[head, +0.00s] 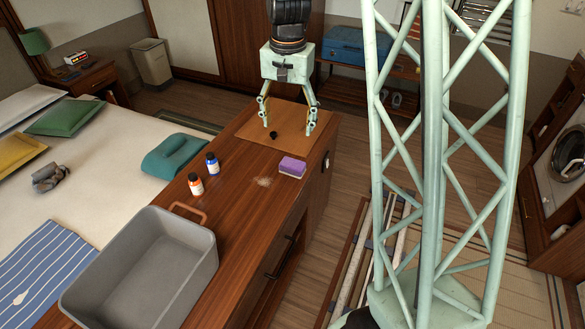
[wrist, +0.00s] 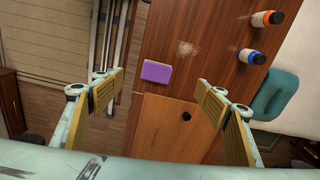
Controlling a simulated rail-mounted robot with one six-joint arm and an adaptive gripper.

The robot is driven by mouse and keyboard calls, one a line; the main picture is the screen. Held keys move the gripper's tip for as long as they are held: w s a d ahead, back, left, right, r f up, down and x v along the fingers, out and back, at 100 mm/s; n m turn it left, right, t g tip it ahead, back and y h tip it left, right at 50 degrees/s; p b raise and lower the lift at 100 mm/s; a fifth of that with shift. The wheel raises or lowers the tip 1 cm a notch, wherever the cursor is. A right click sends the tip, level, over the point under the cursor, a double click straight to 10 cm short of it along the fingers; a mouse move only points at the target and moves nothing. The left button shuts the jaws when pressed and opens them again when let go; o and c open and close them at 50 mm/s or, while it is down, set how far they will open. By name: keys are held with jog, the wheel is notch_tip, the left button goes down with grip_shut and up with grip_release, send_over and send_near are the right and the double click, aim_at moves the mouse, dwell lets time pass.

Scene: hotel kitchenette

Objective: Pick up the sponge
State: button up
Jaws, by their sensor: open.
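The purple sponge (head: 292,167) lies flat on the wooden counter, near its right edge. In the wrist view the sponge (wrist: 156,72) sits ahead of the open jaws, left of the middle between them. My gripper (head: 290,133) is open and empty, pointing down above the orange-brown board at the counter's far end; in the wrist view its fingers (wrist: 157,90) stand wide apart. It is apart from the sponge, which lies nearer the camera in the head view.
A small black object (head: 273,135) lies on the board (head: 252,124). An orange bottle (head: 196,184) and a blue bottle (head: 212,164) stand left of the sponge. A pale crumb patch (head: 264,182) is beside it. A grey bin (head: 145,265) fills the counter's near end.

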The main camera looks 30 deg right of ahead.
jog(key=m, duration=0.1)
send_over(293, 163)
notch_tip(293, 163, down, 7)
jog(key=shift+w+a+f, duration=0.1)
jog(key=shift+f, duration=0.1)
jog(key=shift+f, duration=0.15)
jog(key=shift+f+b, duration=0.75)
jog(key=shift+f, duration=3.4)
jog(key=shift+f, duration=0.15)
jog(key=shift+f+b, duration=0.65)
jog(key=shift+f, duration=1.8)
jog(key=c, duration=0.8)
